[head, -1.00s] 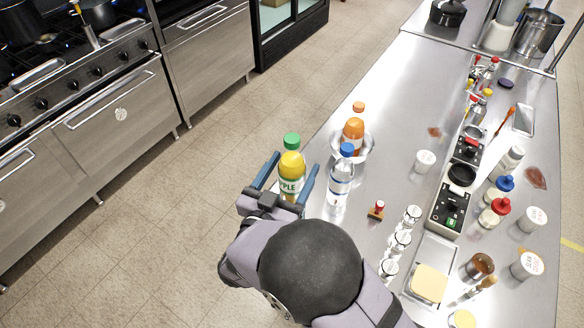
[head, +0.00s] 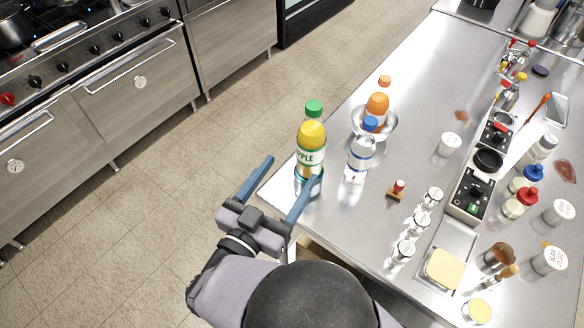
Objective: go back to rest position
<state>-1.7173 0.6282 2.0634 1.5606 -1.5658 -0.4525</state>
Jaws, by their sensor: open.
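My gripper (head: 291,169) is open, with its two blue fingers spread and nothing between them. It is at the near left corner of the steel counter (head: 408,95), with its left finger over the floor. The apple juice bottle (head: 311,136), yellow with a green cap, stands upright near that corner, just beyond the gripper. The right fingertip overlaps the bottle's lower part in the picture; I cannot tell whether they touch. My forearm runs down to the bottom edge of the head view.
A blue-capped clear bottle (head: 361,153) stands right of the juice. Behind it an orange bottle (head: 377,106) is in a metal bowl (head: 389,127). A red-handled stamp (head: 397,190), several shakers and a black appliance (head: 469,190) stand further right. Floor (head: 180,210) is open at left.

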